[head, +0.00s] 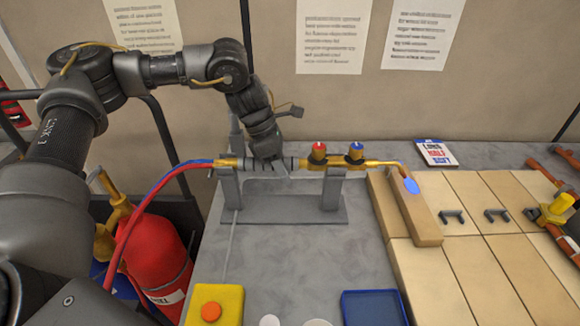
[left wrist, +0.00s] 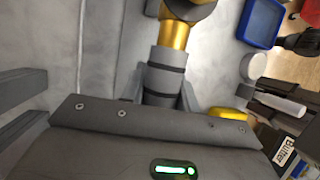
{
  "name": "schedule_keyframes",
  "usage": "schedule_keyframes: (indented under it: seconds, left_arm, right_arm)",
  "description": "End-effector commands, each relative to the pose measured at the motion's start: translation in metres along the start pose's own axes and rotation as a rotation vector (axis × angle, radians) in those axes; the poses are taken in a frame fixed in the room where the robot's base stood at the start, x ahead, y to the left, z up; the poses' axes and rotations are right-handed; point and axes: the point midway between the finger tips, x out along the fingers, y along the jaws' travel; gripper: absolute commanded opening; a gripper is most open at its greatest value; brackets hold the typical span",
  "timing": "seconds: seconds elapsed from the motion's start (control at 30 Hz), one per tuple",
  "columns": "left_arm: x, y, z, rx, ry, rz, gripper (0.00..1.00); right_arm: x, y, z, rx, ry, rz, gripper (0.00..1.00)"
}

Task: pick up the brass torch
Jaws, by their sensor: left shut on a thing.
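The brass torch (head: 378,162) lies level across a grey two-post stand (head: 290,212) in the head view. It has a dark grip, a red knob, a blue knob and a blue flame (head: 411,186) at its bent right tip. My left gripper (head: 270,163) comes down from above and is shut on the dark grip between the posts. The torch also shows in the left wrist view (left wrist: 165,85), running up from the gripper's body; the fingertips are hard to make out. I cannot tell whether the torch touches both posts. My right gripper is not in view.
Red and blue hoses (head: 150,197) run from the torch's left end past a red cylinder (head: 153,255). Tan blocks (head: 437,275) lie right, beneath the flame. A yellow box with an orange button (head: 215,305) and a blue tray (head: 373,308) are in front. Copper pipework is far right.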

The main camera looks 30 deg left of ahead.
Motion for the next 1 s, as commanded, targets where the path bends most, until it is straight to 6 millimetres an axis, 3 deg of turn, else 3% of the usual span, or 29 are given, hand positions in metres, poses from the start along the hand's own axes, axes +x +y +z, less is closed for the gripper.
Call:
schedule_keyframes:
  seconds: [0.37,0.73,1.0]
  left_arm:
    - [-0.029,-0.006,0.015,0.005,-0.008,0.004,0.03]
    - [-0.062,-0.055,0.068,0.009,-0.006,0.003,0.03]
    - [-0.061,-0.093,0.104,0.006,-0.004,0.000,0.03]
  right_arm:
    - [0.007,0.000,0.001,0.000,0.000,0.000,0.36]
    - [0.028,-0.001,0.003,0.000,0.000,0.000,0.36]
    - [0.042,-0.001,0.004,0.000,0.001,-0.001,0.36]
